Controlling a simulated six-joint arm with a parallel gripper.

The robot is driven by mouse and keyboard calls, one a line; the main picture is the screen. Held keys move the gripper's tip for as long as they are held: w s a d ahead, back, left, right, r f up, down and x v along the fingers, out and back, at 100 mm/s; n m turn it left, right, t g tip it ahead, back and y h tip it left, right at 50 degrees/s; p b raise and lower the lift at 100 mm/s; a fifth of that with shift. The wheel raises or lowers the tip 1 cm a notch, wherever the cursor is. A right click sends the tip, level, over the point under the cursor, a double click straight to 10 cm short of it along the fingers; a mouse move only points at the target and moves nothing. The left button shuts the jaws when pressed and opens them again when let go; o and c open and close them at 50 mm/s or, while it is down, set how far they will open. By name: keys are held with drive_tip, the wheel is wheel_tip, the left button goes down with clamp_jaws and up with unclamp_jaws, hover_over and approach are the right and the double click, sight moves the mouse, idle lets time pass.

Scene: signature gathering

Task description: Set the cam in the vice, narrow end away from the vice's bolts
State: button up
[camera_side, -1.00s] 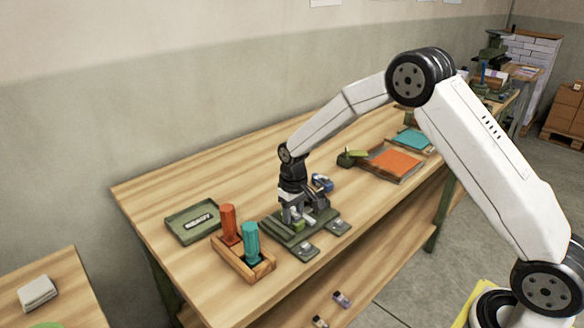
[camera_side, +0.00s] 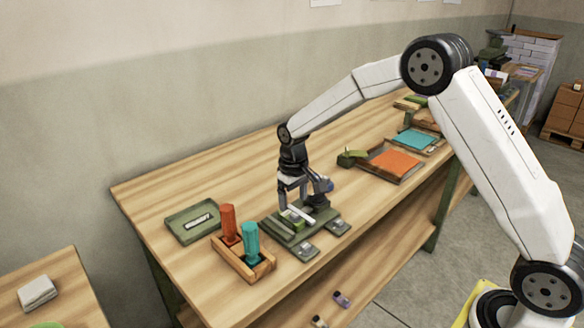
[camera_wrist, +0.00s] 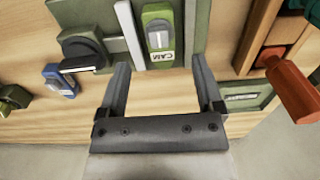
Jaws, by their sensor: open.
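The green cam (camera_wrist: 166,50), labelled CAM, lies in the vice beside a pale metal bar (camera_wrist: 131,35) in the wrist view. In the side view the vice (camera_side: 272,224) is a dark green block on the bench, with bolted pads (camera_side: 306,250) at its front. The cam shows only as a small green patch (camera_side: 289,217) there. My gripper (camera_wrist: 160,64) is open and empty, its fingers apart on either side of the cam's labelled end and clear of it. I cannot tell which end of the cam is narrower.
A wooden holder (camera_side: 262,272) with orange and teal handles stands left of the vice. A green labelled tray (camera_side: 178,232) lies behind it. A black knob (camera_wrist: 80,45) and a blue piece (camera_wrist: 58,78) lie close by. Orange and teal panels (camera_side: 392,164) sit farther right.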

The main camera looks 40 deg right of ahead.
wheel_tip(320, 180, up, 8)
drive_tip(key=shift+f, duration=0.2)
idle(0.7)
drive_tip(key=s+f+t, duration=0.1)
drive_tip(key=s+f, duration=0.1)
drive_tip(key=s, duration=0.9)
drive_tip(key=s+a+f+t, duration=0.1)
drive_tip(key=s+f, duration=0.2)
drive_tip(key=s, duration=0.8)
drive_tip(key=shift+s+t, duration=0.3)
drive_tip(key=shift+s, duration=0.05)
drive_tip(key=shift+a, duration=0.1)
